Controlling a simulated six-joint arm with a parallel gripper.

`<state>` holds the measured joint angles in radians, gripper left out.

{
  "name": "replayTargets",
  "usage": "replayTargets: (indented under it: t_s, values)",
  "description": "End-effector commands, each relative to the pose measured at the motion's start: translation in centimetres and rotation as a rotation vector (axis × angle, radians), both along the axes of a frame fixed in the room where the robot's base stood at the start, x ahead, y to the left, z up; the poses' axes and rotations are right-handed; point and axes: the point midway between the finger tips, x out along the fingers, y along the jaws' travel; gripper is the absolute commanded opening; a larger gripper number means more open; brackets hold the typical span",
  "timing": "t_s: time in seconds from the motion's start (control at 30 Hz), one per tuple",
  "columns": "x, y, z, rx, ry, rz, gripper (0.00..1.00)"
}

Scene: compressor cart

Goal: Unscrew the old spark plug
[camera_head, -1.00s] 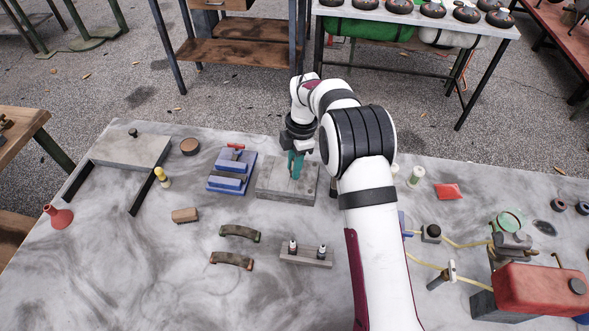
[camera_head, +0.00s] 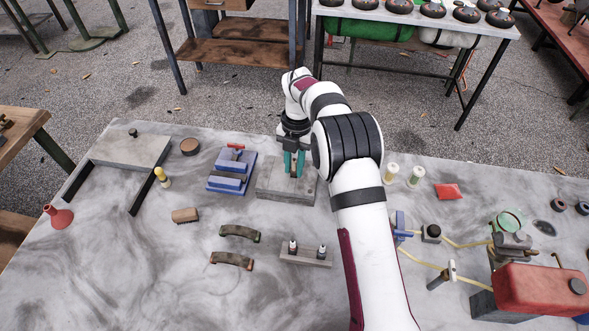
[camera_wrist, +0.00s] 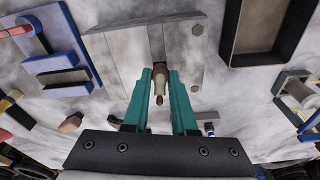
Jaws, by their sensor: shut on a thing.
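The old spark plug (camera_wrist: 160,84), pale with a brown end, shows between the teal fingers of my gripper (camera_wrist: 161,74) in the wrist view. My gripper is shut on it. The plug's far end meets the grey metal block (camera_wrist: 118,62); whether it is still seated there I cannot tell. In the head view my gripper (camera_head: 293,164) points down at the grey block (camera_head: 268,186) on the table, and the fingers mostly hide the plug.
A blue fixture (camera_head: 231,171) stands just left of the block. A small rack (camera_head: 303,258) holding two plugs lies in front. Two curved parts (camera_head: 238,234) lie left of the rack. A red tank (camera_head: 541,290) with yellow hoses is at the right.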

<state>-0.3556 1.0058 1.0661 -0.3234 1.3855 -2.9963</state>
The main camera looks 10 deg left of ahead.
Motion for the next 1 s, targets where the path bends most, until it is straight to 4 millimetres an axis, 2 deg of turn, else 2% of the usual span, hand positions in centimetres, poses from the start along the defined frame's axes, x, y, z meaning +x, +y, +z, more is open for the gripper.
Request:
replayTargets:
  t_s: [0.03, 0.07, 0.13, 0.4, 1.0]
  values:
    - [0.02, -0.06, -0.01, -0.001, 0.0, -0.001, 0.0]
    - [0.02, -0.05, -0.01, -0.001, 0.0, -0.001, 0.3]
    - [0.02, -0.05, -0.01, 0.0, 0.0, -0.002, 0.41]
    - [0.01, -0.04, 0.01, -0.001, -0.001, -0.029, 0.41]
    - [-0.03, -0.01, 0.04, 0.002, 0.0, -1.038, 0.41]
